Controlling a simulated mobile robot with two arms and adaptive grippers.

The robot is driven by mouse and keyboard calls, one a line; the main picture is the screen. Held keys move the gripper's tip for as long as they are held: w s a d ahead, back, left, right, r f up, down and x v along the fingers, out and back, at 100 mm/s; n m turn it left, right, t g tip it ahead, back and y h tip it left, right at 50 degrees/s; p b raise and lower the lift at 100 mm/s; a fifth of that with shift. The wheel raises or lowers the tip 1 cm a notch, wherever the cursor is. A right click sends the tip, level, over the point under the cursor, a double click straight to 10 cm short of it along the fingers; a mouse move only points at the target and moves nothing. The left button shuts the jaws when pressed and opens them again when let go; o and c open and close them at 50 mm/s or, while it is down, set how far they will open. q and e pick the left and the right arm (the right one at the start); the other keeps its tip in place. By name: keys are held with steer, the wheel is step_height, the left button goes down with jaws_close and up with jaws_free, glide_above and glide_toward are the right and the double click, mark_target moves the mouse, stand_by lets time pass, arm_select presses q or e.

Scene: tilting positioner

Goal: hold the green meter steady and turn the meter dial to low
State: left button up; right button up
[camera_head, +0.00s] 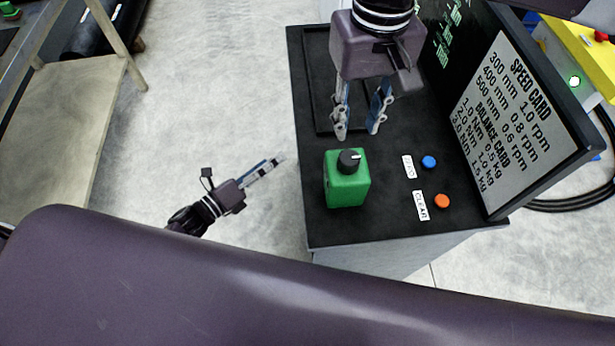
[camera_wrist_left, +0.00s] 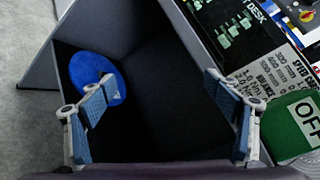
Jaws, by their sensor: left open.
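The green meter (camera_head: 347,187) stands on the black desk top, near its left front edge. Its black dial (camera_head: 349,160) is on top, with a small white mark towards the right. My right gripper (camera_head: 358,132) hangs from above, just behind the meter, its fingers apart and nothing between them. My left gripper (camera_head: 278,160) is off the desk's left side, apart from the meter. In the left wrist view its fingers (camera_wrist_left: 162,112) are wide open and empty. A green block with an OFF label (camera_wrist_left: 291,126) shows at that view's right edge, partly cut off.
On the desk (camera_head: 318,222) are a blue button (camera_head: 429,162) and an orange button (camera_head: 442,201) with labels. A speed card panel (camera_head: 515,125) stands at the right. A blue disc (camera_wrist_left: 97,78) shows against a dark recess. A wooden-topped table (camera_head: 65,120) stands far left.

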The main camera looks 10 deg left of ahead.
mark_target(326, 179)
arm_select(q)
steer(key=s+d+r+m+g+h, duration=0.2)
steer(key=s+d+r+m+g, duration=0.1)
steer(key=m, duration=0.3)
steer(key=s+d+r+m+g+h, duration=0.3)
steer(key=d+r+m, duration=0.2)
steer(key=r+m, duration=0.1)
steer(key=s+d+r+m+g+h, duration=0.2)
steer(key=s+d+r+m+h, duration=0.1)
steer(key=m, duration=0.4)
steer(key=shift+s+d+r+g, duration=0.4)
steer(key=shift+s+d+r, duration=0.1)
steer(key=shift+d+r, duration=0.3)
steer(key=x, duration=0.7)
steer(key=shift+d, duration=0.25)
